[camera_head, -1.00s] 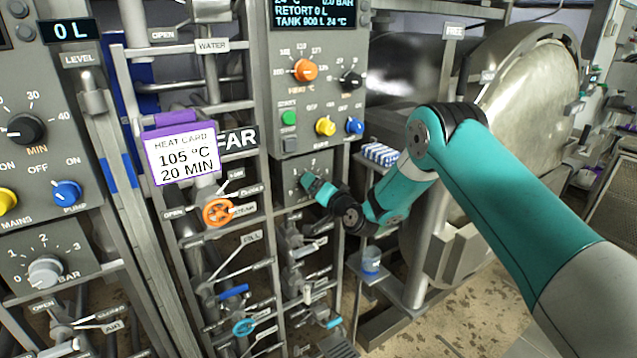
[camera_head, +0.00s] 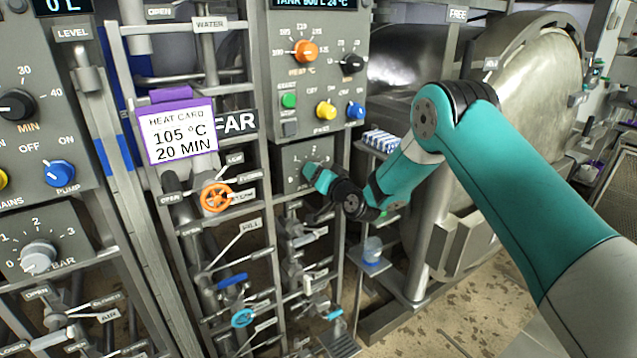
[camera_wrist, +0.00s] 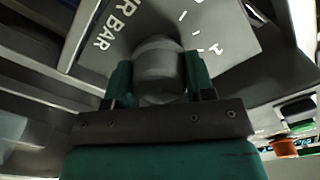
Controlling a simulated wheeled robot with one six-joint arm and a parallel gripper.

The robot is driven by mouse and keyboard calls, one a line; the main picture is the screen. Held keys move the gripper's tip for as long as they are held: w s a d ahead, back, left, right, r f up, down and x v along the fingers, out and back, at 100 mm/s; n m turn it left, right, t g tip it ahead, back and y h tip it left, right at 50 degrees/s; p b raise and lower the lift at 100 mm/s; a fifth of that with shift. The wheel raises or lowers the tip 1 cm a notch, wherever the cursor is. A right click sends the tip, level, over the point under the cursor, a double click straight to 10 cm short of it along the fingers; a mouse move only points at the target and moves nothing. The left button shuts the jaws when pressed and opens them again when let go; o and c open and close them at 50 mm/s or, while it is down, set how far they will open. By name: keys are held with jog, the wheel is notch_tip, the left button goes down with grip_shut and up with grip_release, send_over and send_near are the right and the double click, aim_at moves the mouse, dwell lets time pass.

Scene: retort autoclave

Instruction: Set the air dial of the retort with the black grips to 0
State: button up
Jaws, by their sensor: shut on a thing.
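A grey air dial (camera_wrist: 158,68) on a dark panel lettered "AIR BAR" fills the middle of the wrist view. My gripper (camera_wrist: 160,85) is shut on this dial, one teal finger at each side. In the head view my gripper (camera_head: 310,175) meets the small panel (camera_head: 292,158) below the far control box, beside the "FAR" sign. The gripper covers the dial there, and its pointer setting cannot be read. Another grey air dial (camera_head: 38,257), with a 0 to 3 scale, is on the left panel. I cannot make out black grips on either retort.
The far control box (camera_head: 318,75) has orange, black, yellow and blue knobs and a green button above my gripper. A round metal retort door (camera_head: 535,100) is behind my arm.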

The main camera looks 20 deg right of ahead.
jog(key=n+b, duration=0.2)
jog(key=b, duration=0.2)
jog(key=f+n+b, duration=0.1)
jog(key=n+b, duration=0.1)
jog(key=b, duration=0.3)
jog(key=shift+n, duration=0.3)
jog(key=n+b, duration=0.4)
jog(key=b, duration=0.4)
jog(key=shift+n+b, duration=0.3)
jog(key=shift+b, duration=0.05)
jog(key=n+b, duration=0.4)
jog(key=b, duration=0.3)
jog(key=shift+r, duration=0.15)
jog(key=n+b, duration=0.3)
jog(key=shift+a+r, duration=0.1)
jog(key=shift+r, duration=0.15)
jog(key=shift+b, duration=0.3)
jog(key=o, duration=0.9)
jog(key=shift+r, duration=0.1)
jog(key=shift+s, duration=0.15)
